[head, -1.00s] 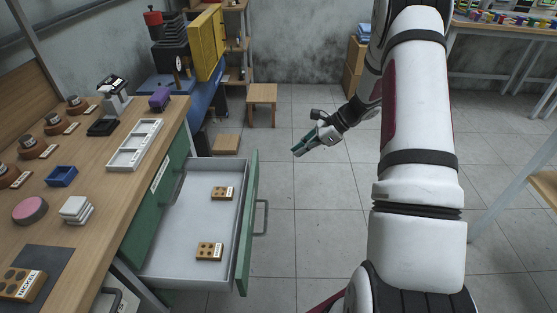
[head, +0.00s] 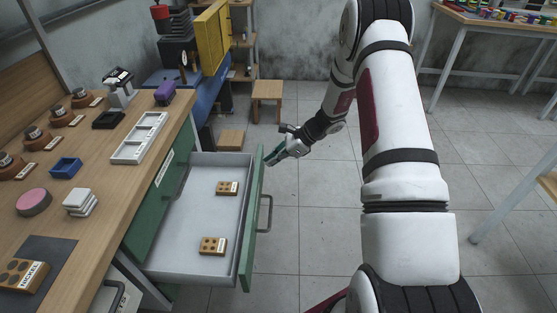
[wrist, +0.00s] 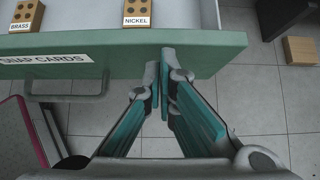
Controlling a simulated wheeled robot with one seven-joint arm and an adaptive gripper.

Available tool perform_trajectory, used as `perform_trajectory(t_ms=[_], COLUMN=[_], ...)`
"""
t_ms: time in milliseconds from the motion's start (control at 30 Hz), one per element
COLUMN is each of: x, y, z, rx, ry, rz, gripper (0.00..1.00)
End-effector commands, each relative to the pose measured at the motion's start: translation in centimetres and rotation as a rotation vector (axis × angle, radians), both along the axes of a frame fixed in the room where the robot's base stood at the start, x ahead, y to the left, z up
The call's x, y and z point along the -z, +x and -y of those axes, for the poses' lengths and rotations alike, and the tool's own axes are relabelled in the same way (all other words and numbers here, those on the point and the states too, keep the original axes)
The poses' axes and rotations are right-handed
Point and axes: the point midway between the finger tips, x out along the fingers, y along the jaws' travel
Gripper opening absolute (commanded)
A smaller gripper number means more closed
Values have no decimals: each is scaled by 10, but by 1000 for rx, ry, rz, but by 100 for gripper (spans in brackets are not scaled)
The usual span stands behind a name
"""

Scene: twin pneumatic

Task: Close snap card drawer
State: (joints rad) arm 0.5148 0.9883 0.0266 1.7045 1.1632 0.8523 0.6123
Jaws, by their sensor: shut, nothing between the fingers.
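The snap card drawer (head: 206,215) stands pulled out from the green cabinet under the workbench. Its green front panel (head: 253,225) carries a grey handle (head: 268,213). In the wrist view the panel (wrist: 222,51) bears a "SNAP CARDS" label (wrist: 50,59), with the handle (wrist: 68,96) at left. My gripper (head: 271,160) is shut and empty, just outside the far end of the panel. In the wrist view its fingertips (wrist: 163,56) overlap the panel, right of the label and handle. I cannot tell whether they touch it.
Two wooden blocks with holes lie in the drawer; in the wrist view they read BRASS (wrist: 27,14) and NICKEL (wrist: 137,12). The workbench (head: 110,200) holds trays and small parts. A wooden stool (head: 267,89) stands beyond. The floor right of the drawer is clear.

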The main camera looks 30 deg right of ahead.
Motion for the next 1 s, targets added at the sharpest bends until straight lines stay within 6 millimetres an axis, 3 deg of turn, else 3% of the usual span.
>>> perform_trajectory(t_ms=[467, 667, 1000], x=[0, 1, 2], y=[5, 21, 62], z=[-8, -37, -109], rx=[-1, -4, -4], ry=[0, 2, 1], rz=[1, 1, 0], gripper=[0, 0, 0])
